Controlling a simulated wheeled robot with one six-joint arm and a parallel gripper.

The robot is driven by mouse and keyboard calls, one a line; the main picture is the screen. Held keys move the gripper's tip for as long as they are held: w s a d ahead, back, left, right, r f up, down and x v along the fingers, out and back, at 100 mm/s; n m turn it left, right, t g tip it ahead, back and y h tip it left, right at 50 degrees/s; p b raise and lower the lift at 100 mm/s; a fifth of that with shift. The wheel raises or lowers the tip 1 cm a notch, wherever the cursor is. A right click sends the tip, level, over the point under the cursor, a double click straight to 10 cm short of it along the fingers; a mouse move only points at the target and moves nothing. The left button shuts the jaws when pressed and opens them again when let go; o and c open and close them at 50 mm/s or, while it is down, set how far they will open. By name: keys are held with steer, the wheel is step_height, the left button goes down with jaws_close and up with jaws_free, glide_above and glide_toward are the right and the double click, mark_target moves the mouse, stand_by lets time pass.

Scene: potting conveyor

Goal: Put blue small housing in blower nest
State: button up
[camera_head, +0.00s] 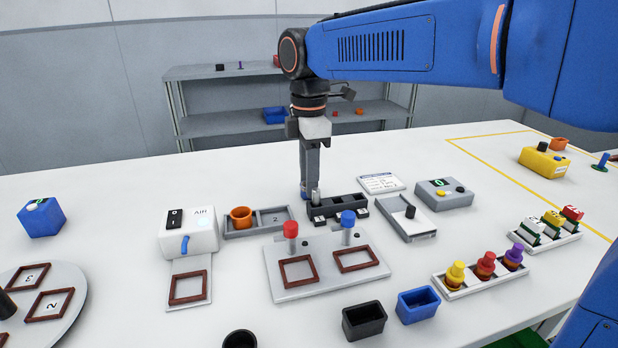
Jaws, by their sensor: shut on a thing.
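The blue small housing (418,306) is an open-topped blue box standing on the white table at the lower right of centre. The blower (188,232) is a white unit marked AIR, left of centre. The blower nest (188,288) is a brown square frame on the plate in front of it, and it is empty. My gripper (309,192) points down at the left end of a black rack (337,209), well away from the housing. It is shut on a small grey cylindrical piece (316,197), partly hidden by the fingers and rack.
A black open box (363,321) stands just left of the blue housing. A fixture plate (326,290) with red and blue knobs and two empty frames lies between housing and blower. A tray of coloured bottles (449,291) stands to the right.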

steer(key=o, duration=1.1)
steer(key=shift+f, duration=0.1)
step_height(320, 180, up, 12)
steer(key=shift+f, duration=0.25)
steer(key=shift+o, duration=0.6)
step_height(320, 180, up, 6)
steer(key=shift+s+d+f, duration=0.15)
steer(key=shift+f, duration=0.05)
step_height(320, 180, down, 11)
steer(key=shift+f, duration=3.05)
